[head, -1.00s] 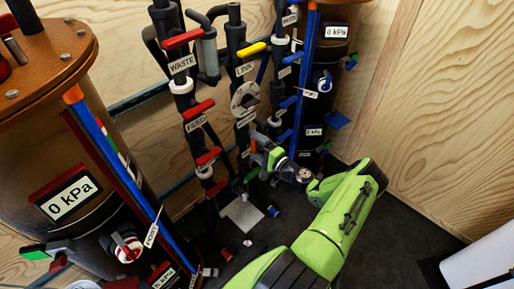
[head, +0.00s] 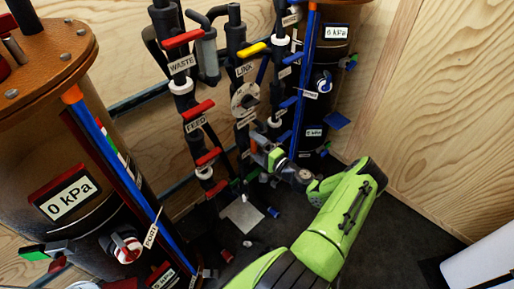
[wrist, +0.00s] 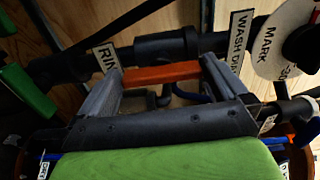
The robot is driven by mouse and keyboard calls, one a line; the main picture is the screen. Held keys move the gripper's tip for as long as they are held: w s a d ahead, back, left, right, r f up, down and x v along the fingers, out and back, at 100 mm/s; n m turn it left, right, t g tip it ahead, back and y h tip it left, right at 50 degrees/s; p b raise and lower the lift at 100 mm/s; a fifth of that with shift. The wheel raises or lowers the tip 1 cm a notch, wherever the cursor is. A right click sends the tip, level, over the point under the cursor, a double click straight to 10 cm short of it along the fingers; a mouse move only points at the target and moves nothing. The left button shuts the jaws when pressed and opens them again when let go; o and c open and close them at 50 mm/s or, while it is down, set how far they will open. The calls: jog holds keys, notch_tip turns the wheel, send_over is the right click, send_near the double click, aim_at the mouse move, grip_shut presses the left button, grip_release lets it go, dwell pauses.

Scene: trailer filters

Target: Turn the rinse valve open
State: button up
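In the wrist view an orange-red valve handle (wrist: 160,77) lies crosswise between the two grey fingers of my gripper (wrist: 158,68). A label starting "RIN" (wrist: 107,58) is beside the left finger, and its rest is hidden. The fingers are wide apart, one at each end of the handle. I cannot tell whether they touch it. A dark pipe (wrist: 163,46) runs behind the handle. In the head view my gripper (head: 261,145) is low among the pipes, right of the LINK pipe (head: 237,77), and the handle is hard to make out.
A "WASH" label (wrist: 240,35) and a round "MARK" disc (wrist: 277,42) stand close to the right finger. A green handle (wrist: 28,92) is at left. The right column's upper gauge (head: 337,32) appears to read 6 kPa; the left column's gauge (head: 68,195) reads 0 kPa.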

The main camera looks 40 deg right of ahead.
jog(key=s+p, duration=0.3)
jog(key=s, duration=1.2)
jog(key=shift+s+d, duration=0.2)
jog(key=shift+s, duration=0.15)
jog(key=shift+w, duration=0.1)
